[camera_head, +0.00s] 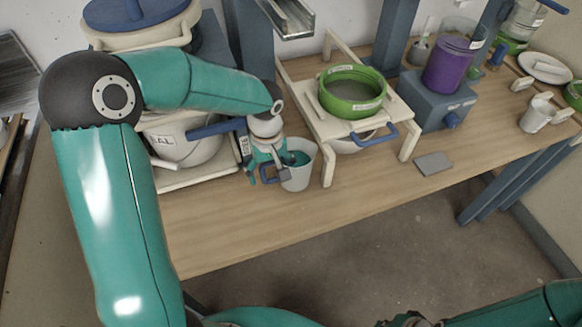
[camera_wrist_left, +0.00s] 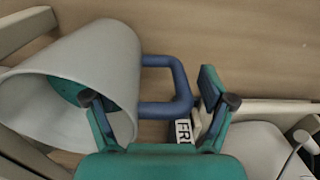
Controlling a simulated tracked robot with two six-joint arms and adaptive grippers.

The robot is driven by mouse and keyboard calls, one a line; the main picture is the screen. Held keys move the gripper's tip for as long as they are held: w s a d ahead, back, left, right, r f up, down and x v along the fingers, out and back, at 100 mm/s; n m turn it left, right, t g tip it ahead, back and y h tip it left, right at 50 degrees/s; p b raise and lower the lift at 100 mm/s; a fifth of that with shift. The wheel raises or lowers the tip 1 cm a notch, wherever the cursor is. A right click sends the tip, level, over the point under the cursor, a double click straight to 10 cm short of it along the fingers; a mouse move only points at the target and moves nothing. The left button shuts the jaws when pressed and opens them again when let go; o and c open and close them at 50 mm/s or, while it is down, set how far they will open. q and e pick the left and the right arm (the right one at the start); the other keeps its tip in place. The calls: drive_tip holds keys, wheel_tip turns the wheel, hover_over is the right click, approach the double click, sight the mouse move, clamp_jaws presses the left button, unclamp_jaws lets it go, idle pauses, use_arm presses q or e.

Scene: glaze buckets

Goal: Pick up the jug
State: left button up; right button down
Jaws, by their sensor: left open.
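The jug (camera_head: 299,177) is a pale grey-white cup with a blue handle and teal content. It stands on the wooden table, left of the small wooden stand. In the left wrist view the jug (camera_wrist_left: 100,55) fills the left side, with its mouth towards the camera and its blue handle (camera_wrist_left: 183,85) pointing right. My left gripper (camera_head: 268,174) is open at the handle side of the jug. In the wrist view its fingers (camera_wrist_left: 158,98) lie either side of the handle, one overlapping the jug's mouth. Contact is not clear. My right gripper is not recognisable.
A wooden stand (camera_head: 328,168) carrying a green sieve (camera_head: 351,92) is close to the jug's right. A large white bucket (camera_head: 185,145) stands left, behind my arm. A grey tile (camera_head: 433,163) lies farther right. The table's front strip is mostly clear.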

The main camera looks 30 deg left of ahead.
use_arm(q)
drive_tip(key=shift+f, duration=0.65)
clamp_jaws()
